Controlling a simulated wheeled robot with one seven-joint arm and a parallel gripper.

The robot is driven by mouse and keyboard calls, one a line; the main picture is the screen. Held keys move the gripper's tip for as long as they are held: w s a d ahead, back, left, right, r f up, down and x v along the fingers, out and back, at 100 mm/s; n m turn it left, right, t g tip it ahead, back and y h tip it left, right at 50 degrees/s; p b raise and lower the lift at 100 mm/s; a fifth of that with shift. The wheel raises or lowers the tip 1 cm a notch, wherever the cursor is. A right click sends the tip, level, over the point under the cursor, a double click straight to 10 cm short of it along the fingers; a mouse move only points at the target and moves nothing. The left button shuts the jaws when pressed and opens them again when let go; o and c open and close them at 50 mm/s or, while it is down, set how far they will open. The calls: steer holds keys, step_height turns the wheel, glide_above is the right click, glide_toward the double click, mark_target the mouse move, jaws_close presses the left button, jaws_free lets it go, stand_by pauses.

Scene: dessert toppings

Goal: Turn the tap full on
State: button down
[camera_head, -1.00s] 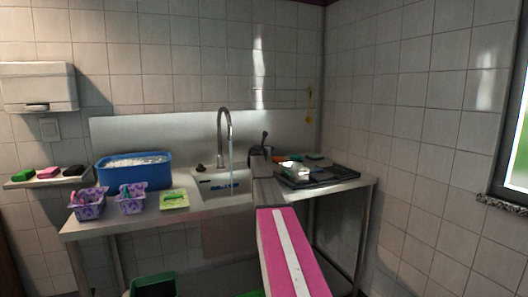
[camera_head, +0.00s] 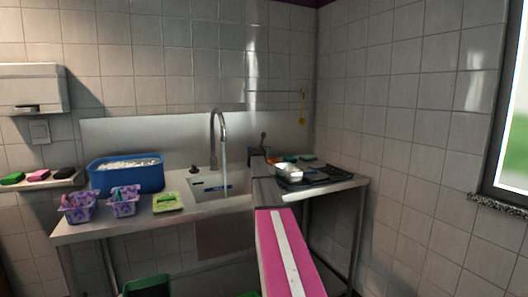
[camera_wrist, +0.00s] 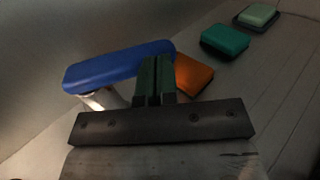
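The curved metal tap (camera_head: 213,124) stands behind the sink (camera_head: 206,182), with a thin stream of water (camera_head: 225,155) falling from its spout. A small dark knob (camera_head: 194,169) sits left of the tap base; I cannot tell whether it is the tap's handle. My arm reaches over the right part of the counter, right of the sink. In the wrist view my gripper (camera_wrist: 157,78) has its dark green fingers close together, with nothing visible between them. The tap does not show clearly in the wrist view.
A blue rounded object (camera_wrist: 118,66), an orange block (camera_wrist: 193,74) and a teal block (camera_wrist: 225,40) lie near my fingers. A blue tub (camera_head: 125,178), purple baskets (camera_head: 78,213) and a green packet (camera_head: 167,203) stand left of the sink. A dark rack (camera_head: 325,176) is at right.

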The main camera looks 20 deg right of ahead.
steer(key=shift+d, duration=0.1)
stand_by(0.3)
steer(key=s+d+v, duration=0.2)
steer(key=v, duration=1.1)
steer(key=shift+s, duration=0.3)
steer(key=shift+s, duration=0.1)
